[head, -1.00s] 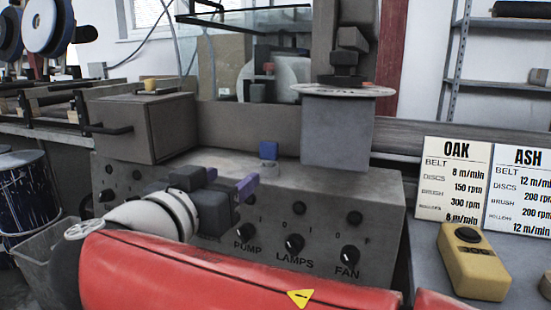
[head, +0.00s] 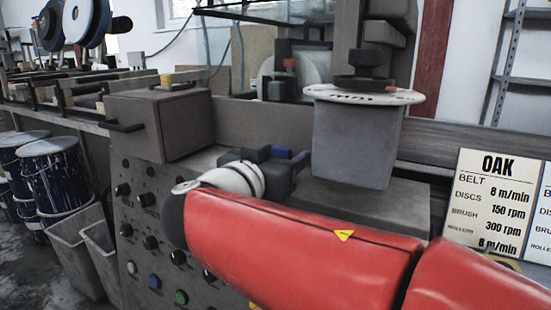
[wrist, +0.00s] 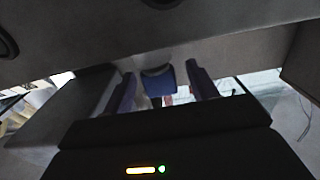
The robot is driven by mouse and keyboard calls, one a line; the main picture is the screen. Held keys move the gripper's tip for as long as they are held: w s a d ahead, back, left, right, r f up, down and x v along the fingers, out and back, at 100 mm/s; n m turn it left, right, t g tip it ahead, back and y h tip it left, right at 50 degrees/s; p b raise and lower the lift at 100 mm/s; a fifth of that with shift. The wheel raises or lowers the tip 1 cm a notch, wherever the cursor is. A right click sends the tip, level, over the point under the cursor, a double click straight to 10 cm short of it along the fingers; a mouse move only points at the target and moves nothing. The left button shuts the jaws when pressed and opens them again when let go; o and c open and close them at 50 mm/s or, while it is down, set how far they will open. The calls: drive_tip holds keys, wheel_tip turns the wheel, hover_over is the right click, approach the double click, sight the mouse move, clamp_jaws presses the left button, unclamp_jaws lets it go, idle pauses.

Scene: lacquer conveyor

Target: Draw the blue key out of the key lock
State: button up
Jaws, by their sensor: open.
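The blue key (wrist: 158,82) shows in the wrist view between the two purple fingers of my gripper (wrist: 161,74), with a gap on each side. The grey key lock (wrist: 154,61) is just beyond it, against the grey panel surface, and the key appears to be in it. In the head view my gripper (head: 294,157) is over the top of the control panel, and a bit of the blue key (head: 281,152) shows between its fingers. My gripper is open. The lock is hidden behind my gripper in the head view.
A grey box with a handle (head: 159,124) stands to the left. A grey pedestal with a round dial plate (head: 357,140) stands close on the right. Knobs and buttons cover the control panel's front (head: 138,222). An OAK sign (head: 500,200) is at far right.

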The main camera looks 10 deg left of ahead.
sight(281, 147)
drive_tip(key=shift+w, duration=0.15)
drive_tip(key=shift+c, duration=0.2)
drive_tip(key=c, duration=1.1)
drive_tip(key=shift+r+p, duration=0.55)
drive_tip(key=shift+r, duration=1.95)
drive_tip(key=shift+r, duration=1.5)
